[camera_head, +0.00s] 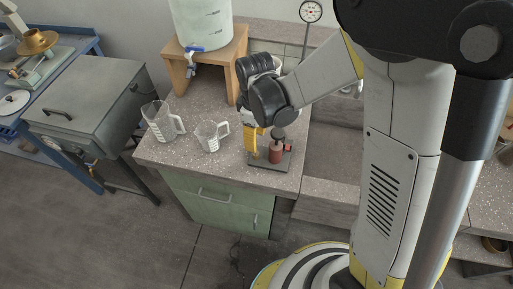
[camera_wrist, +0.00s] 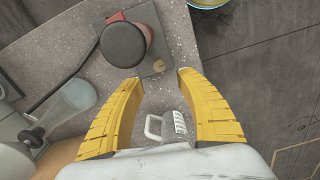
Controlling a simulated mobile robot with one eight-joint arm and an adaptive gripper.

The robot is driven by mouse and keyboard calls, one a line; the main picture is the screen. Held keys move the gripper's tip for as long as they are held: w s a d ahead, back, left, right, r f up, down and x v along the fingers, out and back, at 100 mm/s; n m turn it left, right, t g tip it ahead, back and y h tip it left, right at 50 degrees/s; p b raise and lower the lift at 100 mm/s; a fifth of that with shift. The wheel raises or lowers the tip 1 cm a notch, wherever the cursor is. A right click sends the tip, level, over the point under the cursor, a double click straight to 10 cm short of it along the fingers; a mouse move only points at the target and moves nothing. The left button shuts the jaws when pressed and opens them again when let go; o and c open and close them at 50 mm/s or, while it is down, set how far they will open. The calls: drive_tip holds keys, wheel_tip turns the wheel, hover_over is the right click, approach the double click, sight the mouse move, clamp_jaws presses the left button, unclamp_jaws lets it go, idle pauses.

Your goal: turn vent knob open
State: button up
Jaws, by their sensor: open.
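A small device stands on a dark base plate (camera_head: 284,165) near the front right of the bench. It has an upright red-brown cylinder (camera_head: 276,154) with a round dark knob (camera_head: 279,133) on top. In the wrist view the dark knob (camera_wrist: 123,43) is seen from above, on the grey plate (camera_wrist: 165,35), beyond and left of my fingertips. A small brass-coloured piece (camera_wrist: 159,66) is at the plate's near edge. My gripper (camera_wrist: 160,82) is open, with nothing between its yellow fingers. In the head view my gripper (camera_head: 261,142) points down beside the device; one finger is partly hidden.
Two clear measuring jugs (camera_head: 160,122) (camera_head: 209,136) stand to the left on the speckled bench (camera_head: 235,172). A wooden stand (camera_head: 180,78) with a white tank (camera_head: 203,25) is behind. A dial gauge (camera_head: 311,12) stands at the back. The bench drops off in front.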

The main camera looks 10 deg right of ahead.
sight(256, 153)
wheel_tip(256, 153, down, 8)
drive_tip(key=b, duration=0.2)
drive_tip(key=shift+f+b, duration=0.25)
drive_tip(key=shift+b, duration=0.1)
drive_tip(key=shift+c, duration=0.5)
clamp_jaws()
